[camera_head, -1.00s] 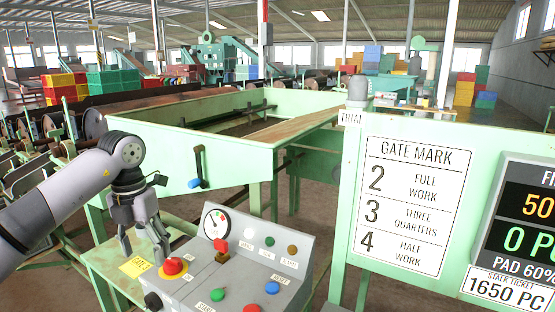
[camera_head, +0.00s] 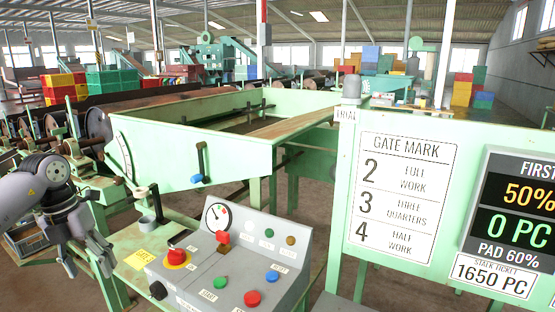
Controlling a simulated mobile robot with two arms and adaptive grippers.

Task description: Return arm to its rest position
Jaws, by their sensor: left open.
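My left gripper (camera_head: 85,250) is at the lower left of the head view, on the grey arm that comes in from the left edge. Its fingers point down and stand apart, with nothing between them. It is left of the control panel (camera_head: 260,237) and apart from it. The red mushroom button (camera_head: 176,256) on its yellow ring shows at the panel's left end, and nothing covers it. My right gripper is not in view.
A green trough (camera_head: 235,150) with a blue-handled lever (camera_head: 199,165) stands behind. The gate mark board (camera_head: 403,190) and a display (camera_head: 520,220) fill the right.

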